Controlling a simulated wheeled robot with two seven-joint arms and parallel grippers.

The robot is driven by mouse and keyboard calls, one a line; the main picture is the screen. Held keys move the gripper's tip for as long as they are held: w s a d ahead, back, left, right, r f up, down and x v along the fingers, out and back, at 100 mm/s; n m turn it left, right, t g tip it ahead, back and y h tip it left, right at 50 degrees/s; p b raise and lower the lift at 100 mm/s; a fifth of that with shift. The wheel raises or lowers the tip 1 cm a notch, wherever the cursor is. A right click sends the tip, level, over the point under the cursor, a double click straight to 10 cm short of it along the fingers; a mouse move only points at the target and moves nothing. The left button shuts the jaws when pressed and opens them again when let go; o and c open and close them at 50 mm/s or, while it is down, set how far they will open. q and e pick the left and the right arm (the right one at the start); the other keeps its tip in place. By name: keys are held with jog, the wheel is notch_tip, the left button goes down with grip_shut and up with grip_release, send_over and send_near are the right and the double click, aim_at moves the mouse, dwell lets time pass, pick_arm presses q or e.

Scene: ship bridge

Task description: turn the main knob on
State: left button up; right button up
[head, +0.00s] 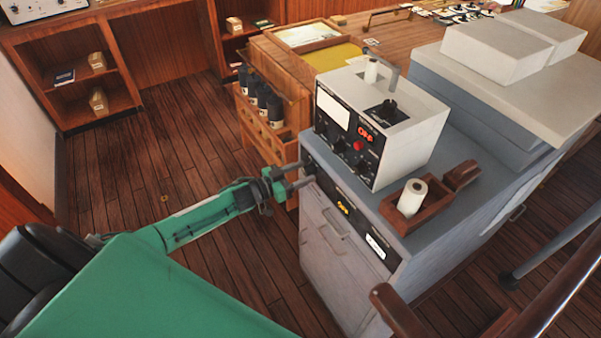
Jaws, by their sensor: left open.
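A white and black instrument box (384,118) stands on a grey cabinet (345,260). Its black face carries a red lit "OFF" sign (365,134), a red button and several small dark knobs (340,145). Below it, a black strip panel (330,187) runs along the cabinet's top front edge, with an orange lit sign (343,208). My left gripper (306,173) is open, its two fingers pointing at the left end of this strip. The fingertips hide part of that end; I cannot tell whether they touch a knob. My right gripper is out of view.
A wooden holder with a white roll (411,197) sits on the cabinet top. A wooden rack with dark bottles (262,98) stands behind my left gripper. A wooden rail (545,300) is at lower right. The floor (130,180) at left is clear.

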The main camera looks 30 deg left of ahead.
pick_arm(q)
jog(key=c, duration=1)
jog(key=shift+o, duration=0.2)
